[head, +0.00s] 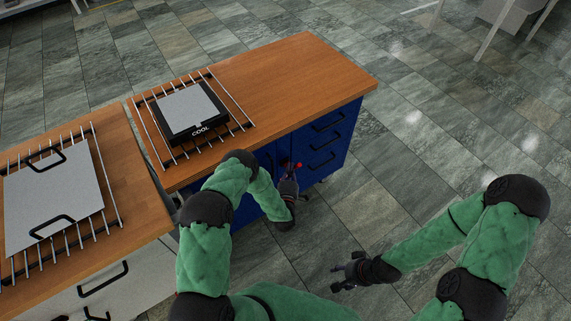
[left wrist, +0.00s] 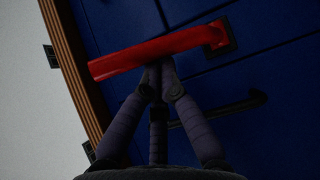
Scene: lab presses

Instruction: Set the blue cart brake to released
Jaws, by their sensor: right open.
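The blue cart (head: 335,145) has a wooden top, with blue drawers on its front. The brake is a red lever (left wrist: 155,52) on the blue front. In the left wrist view it runs from a dark square mount at upper right down to the left, tilted. In the head view only small red bits of it (head: 298,165) show past my left gripper (head: 288,180). In the left wrist view the fingers of my left gripper (left wrist: 159,70) come together at the lever's lower edge; whether they touch it is unclear. My right gripper (head: 345,275) is open and empty above the floor.
A device marked COOL (head: 190,110) sits on a wire rack on the blue cart. A white-fronted cart (head: 140,275) stands close at left, with a pale handled plate (head: 55,200) on its rack. Black drawer handles (head: 323,142) stick out near the lever.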

